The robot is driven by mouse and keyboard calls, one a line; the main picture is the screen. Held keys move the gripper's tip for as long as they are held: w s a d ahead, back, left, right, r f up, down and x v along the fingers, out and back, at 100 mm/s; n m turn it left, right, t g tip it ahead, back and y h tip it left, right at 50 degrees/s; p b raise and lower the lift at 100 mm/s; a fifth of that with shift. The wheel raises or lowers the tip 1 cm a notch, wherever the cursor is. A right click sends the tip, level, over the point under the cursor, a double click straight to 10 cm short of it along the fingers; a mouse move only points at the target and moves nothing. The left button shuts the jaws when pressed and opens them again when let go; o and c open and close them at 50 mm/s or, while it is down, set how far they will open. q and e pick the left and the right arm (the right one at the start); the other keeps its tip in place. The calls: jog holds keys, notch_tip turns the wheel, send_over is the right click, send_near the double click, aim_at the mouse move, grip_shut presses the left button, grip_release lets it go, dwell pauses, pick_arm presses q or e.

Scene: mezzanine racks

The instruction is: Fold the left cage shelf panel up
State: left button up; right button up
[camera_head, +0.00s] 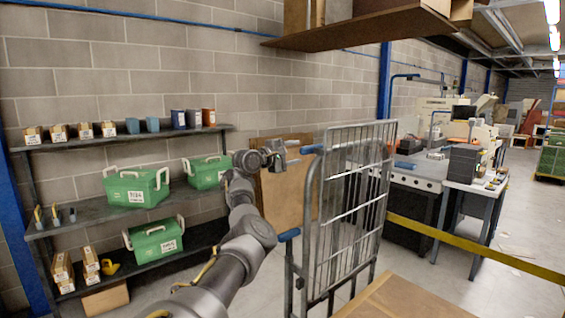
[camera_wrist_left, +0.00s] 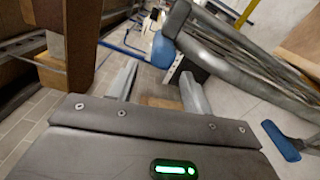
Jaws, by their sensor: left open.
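A grey wire cage (camera_head: 352,195) stands right of centre in the head view, its mesh side upright. Two blue grips stick out on its left: an upper grip (camera_head: 311,149) and a lower grip (camera_head: 288,235). My left gripper (camera_head: 284,151) is just left of the upper grip. In the left wrist view its two fingers (camera_wrist_left: 160,92) are apart with nothing held between them. A blue grip (camera_wrist_left: 163,50) shows beyond the fingertips, and another blue grip (camera_wrist_left: 281,140) is at the right. I cannot tell which surface is the left shelf panel. My right gripper is out of view.
A rack (camera_head: 100,213) with green boxes (camera_head: 137,187) and small cartons stands at the left. A brown board (camera_head: 285,195) is behind the cage. A yellow barrier (camera_head: 470,248) crosses at the right. A brown panel (camera_head: 405,300) lies at the bottom.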

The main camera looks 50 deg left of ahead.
pick_arm(q)
jog(key=shift+s+a+b, duration=0.15)
jog(key=shift+s+b, duration=0.95)
jog(key=shift+s, duration=1.85)
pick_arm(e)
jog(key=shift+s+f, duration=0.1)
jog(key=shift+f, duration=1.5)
pick_arm(q)
jog(key=shift+f, duration=0.1)
